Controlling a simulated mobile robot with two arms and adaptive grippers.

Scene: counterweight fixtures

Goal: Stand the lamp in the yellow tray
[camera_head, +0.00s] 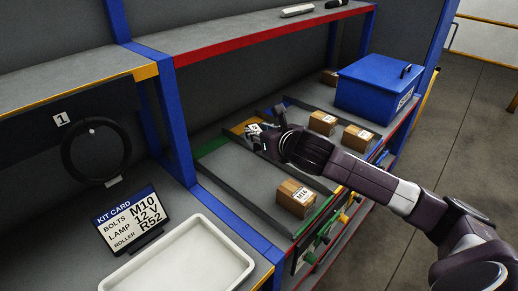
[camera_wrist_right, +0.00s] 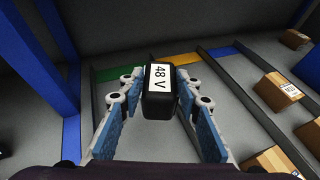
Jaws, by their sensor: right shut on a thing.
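My right gripper (camera_head: 262,136) reaches over the sloped, divided shelf at its far side. In the right wrist view, its blue-padded fingers (camera_wrist_right: 160,108) are shut on a black block, the lamp (camera_wrist_right: 158,104), with a white label reading 48 V. The block's lower end is hidden, and I cannot tell if it touches the shelf. A yellow strip (camera_head: 239,127) marks the back of one lane, close to the gripper; it also shows behind the block in the wrist view (camera_wrist_right: 181,60). No wholly yellow tray is seen. My left gripper is not in view.
A kit card (camera_head: 130,220) reads bolts M10, lamp 12 V, roller R52. A white tray (camera_head: 240,258) stands front left. Cardboard boxes (camera_head: 295,198) sit in nearby lanes, and a blue bin (camera_head: 375,88) stands right. Dark rails divide the lanes.

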